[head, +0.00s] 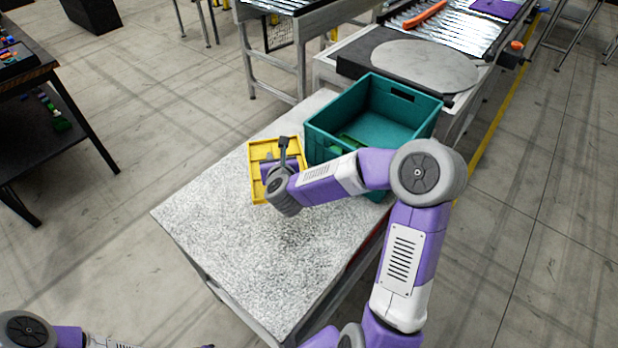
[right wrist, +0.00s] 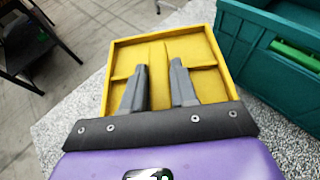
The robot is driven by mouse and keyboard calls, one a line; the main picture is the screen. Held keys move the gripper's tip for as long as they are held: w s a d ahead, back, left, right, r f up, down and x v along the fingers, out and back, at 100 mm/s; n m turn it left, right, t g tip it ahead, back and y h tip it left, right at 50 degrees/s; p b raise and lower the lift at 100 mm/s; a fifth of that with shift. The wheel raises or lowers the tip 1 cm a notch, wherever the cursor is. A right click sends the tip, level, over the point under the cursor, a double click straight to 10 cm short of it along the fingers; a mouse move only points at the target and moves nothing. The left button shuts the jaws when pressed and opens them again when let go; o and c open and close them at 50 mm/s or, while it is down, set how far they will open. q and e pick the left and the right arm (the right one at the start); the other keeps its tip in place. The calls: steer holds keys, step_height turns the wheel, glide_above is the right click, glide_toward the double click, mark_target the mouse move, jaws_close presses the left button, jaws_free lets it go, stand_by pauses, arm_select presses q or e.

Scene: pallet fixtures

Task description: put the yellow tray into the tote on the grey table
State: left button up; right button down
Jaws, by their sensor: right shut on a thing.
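The yellow tray (head: 256,155) has low walls and inner dividers. It is at the far left part of the grey speckled table (head: 230,250), just left of the teal tote (head: 340,107); I cannot tell whether it touches the tabletop. My right gripper (head: 278,160) reaches over the tray from the right and hides part of it. In the right wrist view, its two fingers (right wrist: 160,88) point into the tray (right wrist: 125,58) at its middle divider, shut on it. The tote (right wrist: 262,50) is open and upright. Only a dark tip of my left gripper (head: 208,346) shows at the bottom edge.
A conveyor with a round grey plate (head: 425,65) stands behind the tote. A dark table (head: 30,75) with small coloured parts is at the left. The near part of the grey table is clear.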

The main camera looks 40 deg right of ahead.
steer(key=shift+m+g+h, duration=0.3)
steer(key=shift+m+h, duration=0.2)
steer(key=r, duration=0.1)
steer(key=d+r+b, duration=0.1)
steer(key=r, duration=0.2)
steer(key=shift+w+d+r, duration=0.15)
steer(key=shift+d+r, duration=0.1)
steer(key=shift+r, duration=0.15)
steer(key=shift+b, duration=0.3)
step_height(320, 180, down, 18)
steer(key=b, duration=0.5)
steer(key=shift+d+r+b, duration=0.1)
steer(key=shift+b, duration=0.25)
steer(key=shift+r, duration=0.1)
steer(key=c, duration=0.9)
jaws_free()
